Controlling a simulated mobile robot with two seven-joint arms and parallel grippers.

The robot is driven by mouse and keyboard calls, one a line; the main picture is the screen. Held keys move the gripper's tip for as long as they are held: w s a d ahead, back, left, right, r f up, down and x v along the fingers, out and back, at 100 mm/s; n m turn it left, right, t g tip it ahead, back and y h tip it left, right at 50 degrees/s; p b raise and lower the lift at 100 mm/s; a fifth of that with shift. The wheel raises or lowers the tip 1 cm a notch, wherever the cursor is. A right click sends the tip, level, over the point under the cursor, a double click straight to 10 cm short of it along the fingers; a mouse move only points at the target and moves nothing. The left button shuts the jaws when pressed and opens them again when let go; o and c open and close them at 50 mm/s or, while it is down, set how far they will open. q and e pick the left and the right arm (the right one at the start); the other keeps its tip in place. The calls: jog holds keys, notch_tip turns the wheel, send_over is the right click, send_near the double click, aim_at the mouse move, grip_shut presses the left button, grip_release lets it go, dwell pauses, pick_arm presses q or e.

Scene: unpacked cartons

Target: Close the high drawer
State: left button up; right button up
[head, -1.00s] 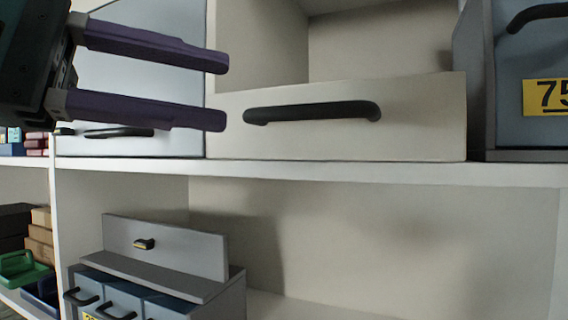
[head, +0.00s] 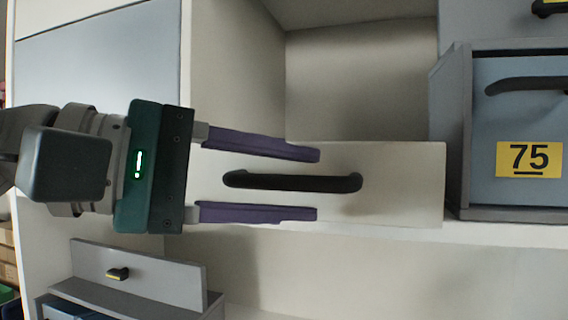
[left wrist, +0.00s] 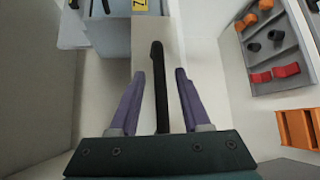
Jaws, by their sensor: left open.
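The high drawer (head: 405,190) has a cream front with a long black bar handle (head: 292,182). An open space shows above and behind its front. My left gripper (head: 318,184) is open, with one purple finger above the handle and one below it in the head view. In the left wrist view the handle (left wrist: 158,90) runs between the two fingers of the gripper (left wrist: 162,78), with gaps on both sides. I cannot tell whether a finger touches the drawer front. My right gripper is not in view.
A grey-blue cabinet with a yellow 75 label (head: 529,159) stands right of the drawer. A small grey drawer unit (head: 135,275) is on the shelf below, at left. A grey tray (left wrist: 270,50) with orange, black and red pieces shows in the left wrist view.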

pick_arm(q)
jog(key=shift+c, duration=0.3)
grip_shut()
dwell(1.1)
